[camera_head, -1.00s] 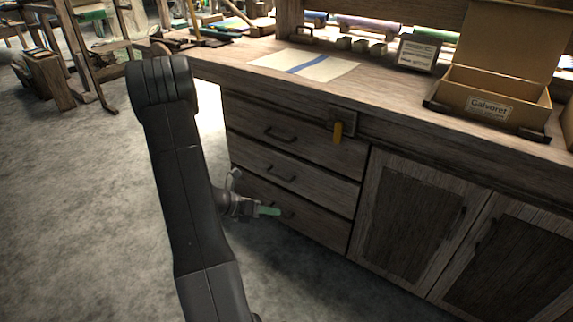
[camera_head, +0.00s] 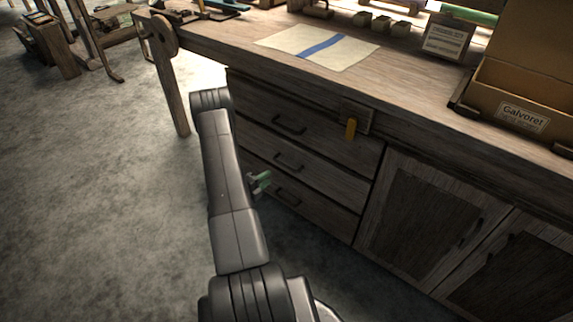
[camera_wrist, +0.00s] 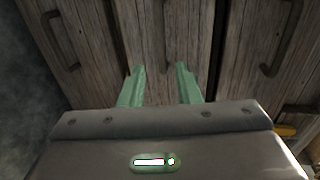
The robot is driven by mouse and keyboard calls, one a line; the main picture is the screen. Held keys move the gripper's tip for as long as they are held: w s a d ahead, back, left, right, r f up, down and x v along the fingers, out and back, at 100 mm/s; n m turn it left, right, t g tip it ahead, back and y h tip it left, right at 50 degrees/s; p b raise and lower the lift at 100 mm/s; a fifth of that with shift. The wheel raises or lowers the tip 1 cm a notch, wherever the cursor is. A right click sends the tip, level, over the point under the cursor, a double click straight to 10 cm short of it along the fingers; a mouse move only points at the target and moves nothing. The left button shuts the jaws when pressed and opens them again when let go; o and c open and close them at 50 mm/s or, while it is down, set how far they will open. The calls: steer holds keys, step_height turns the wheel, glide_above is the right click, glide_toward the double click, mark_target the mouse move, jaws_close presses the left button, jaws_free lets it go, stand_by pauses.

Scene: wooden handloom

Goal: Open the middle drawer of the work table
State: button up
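The work table (camera_head: 222,42) has a stack of three wooden drawers, all looking shut. The middle drawer (camera_head: 325,180) has a dark bar handle (camera_head: 289,162). My gripper (camera_head: 266,182) is at the left part of the stack, left of and slightly below that handle. In the wrist view my green fingers (camera_wrist: 160,70) are apart, pointing at the drawer fronts. A dark narrow upright shape (camera_wrist: 165,35) shows between and beyond them; I cannot tell if it is the middle handle edge-on. Bracket-shaped handles show left (camera_wrist: 60,40) and right (camera_wrist: 283,38).
The top drawer (camera_head: 335,140) and bottom drawer (camera_head: 320,210) lie above and below. Cupboard doors (camera_head: 425,220) stand to the right. A cardboard box (camera_head: 520,115) and striped cloth (camera_head: 318,47) lie on top.

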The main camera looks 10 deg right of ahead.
mark_target(285, 165)
steer(key=b+x, duration=0.2)
steer(key=x, duration=1)
steer(key=shift+d, duration=0.1)
jaws_close()
